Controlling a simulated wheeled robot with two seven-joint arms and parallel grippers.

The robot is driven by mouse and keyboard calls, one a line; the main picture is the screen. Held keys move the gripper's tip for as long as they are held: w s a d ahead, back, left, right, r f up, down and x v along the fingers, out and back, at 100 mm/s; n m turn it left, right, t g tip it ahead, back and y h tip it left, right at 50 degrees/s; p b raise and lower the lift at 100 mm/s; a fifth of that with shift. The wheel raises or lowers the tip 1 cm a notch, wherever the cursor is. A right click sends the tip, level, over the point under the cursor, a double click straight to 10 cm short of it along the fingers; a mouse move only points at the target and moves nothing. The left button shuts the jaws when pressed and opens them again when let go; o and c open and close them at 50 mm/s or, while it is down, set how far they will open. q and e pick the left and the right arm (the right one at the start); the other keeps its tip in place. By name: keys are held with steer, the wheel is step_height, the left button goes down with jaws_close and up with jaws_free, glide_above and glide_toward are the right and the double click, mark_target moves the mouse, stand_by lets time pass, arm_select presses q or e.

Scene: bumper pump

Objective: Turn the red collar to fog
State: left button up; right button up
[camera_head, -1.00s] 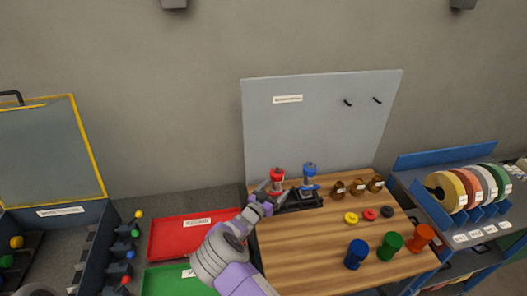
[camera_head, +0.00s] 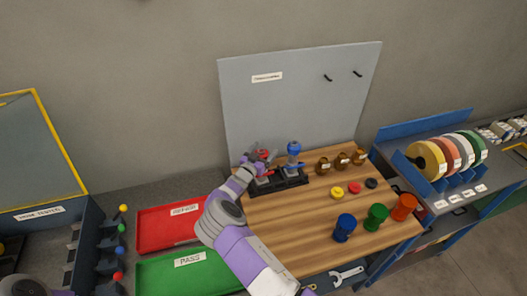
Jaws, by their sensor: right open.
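The pump with the red collar (camera_head: 263,154) stands in a black holder (camera_head: 285,183) at the back left of the wooden bench. A pump with a blue collar (camera_head: 293,149) stands to its right in the same holder. My right gripper (camera_head: 257,157) is open, with its fingers at the red collar. The fingers and wrist cover part of that pump, and I cannot tell whether they touch it. My left gripper is not in view; only a piece of my left arm shows at the bottom left corner.
Brown bottles (camera_head: 341,161), small discs (camera_head: 354,187) and blue, green and orange cups (camera_head: 375,217) stand on the bench's right. Red (camera_head: 160,230) and green (camera_head: 165,277) trays lie left. A grey panel (camera_head: 300,105) rises behind.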

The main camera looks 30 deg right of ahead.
steer(key=c, duration=1)
steer(key=shift+o, duration=0.2)
steer(key=shift+n+t+y, duration=0.3)
steer(key=shift+n+t, duration=0.1)
steer(key=shift+t, duration=0.1)
steer(key=n+t+y, duration=0.1)
steer(key=n+t+y+b, duration=0.1)
steer(key=n+t+y, duration=0.2)
steer(key=t+y, duration=0.1)
steer(key=shift+w+a+n, duration=0.15)
steer(key=shift+w+n, duration=0.15)
steer(key=shift+n, duration=0.1)
steer(key=n+t+y+b, duration=0.1)
steer(key=y, duration=0.1)
steer(key=n+t+y, duration=0.1)
steer(key=y, duration=0.1)
steer(key=shift+w+a+n+y+b, duration=0.15)
steer(key=shift+a+n+y+b, duration=0.05)
steer(key=shift+n+y+b, duration=0.2)
steer(key=shift+a+n+t+y, duration=0.15)
steer(key=shift+n+t+y, duration=0.15)
steer(key=shift+n+y, duration=0.25)
steer(key=shift+r, duration=0.1)
